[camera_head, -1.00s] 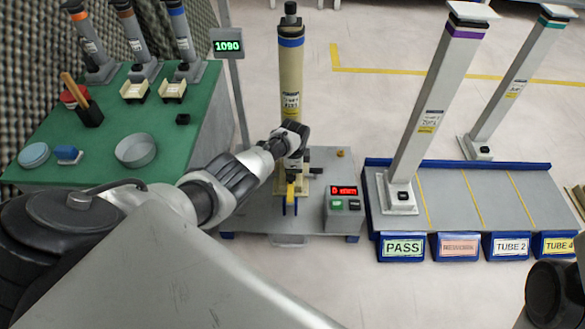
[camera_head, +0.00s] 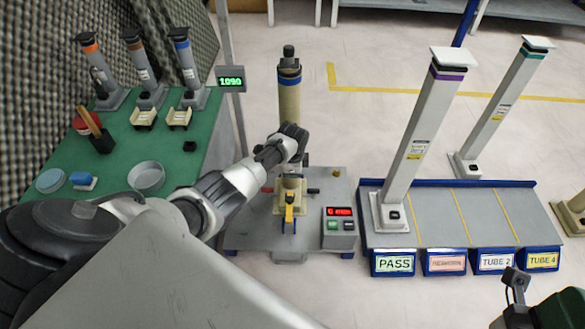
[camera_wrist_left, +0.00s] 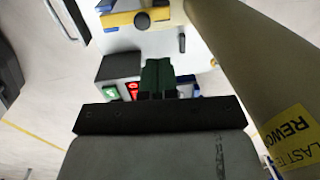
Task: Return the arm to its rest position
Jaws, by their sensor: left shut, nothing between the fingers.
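My left arm (camera_head: 215,200) reaches in from the left in the head view. Its wrist end overlaps the tall tan tube with a blue band (camera_head: 289,95) standing upright on the grey test stand (camera_head: 258,225). In the left wrist view, the dark green fingers of my left gripper (camera_wrist_left: 158,68) are together with nothing between them. The tan tube (camera_wrist_left: 245,60) passes close along the right of that view, with a yellow rework label (camera_wrist_left: 290,138). In the head view the fingertips are hidden.
A control box with a red display (camera_head: 339,226) sits right of the tube. A blue-edged rack (camera_head: 450,184) holds a leaning purple-banded tube (camera_head: 425,125); a teal-banded tube (camera_head: 503,105) stands behind. The green table (camera_head: 110,165) at left holds several tubes and small containers.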

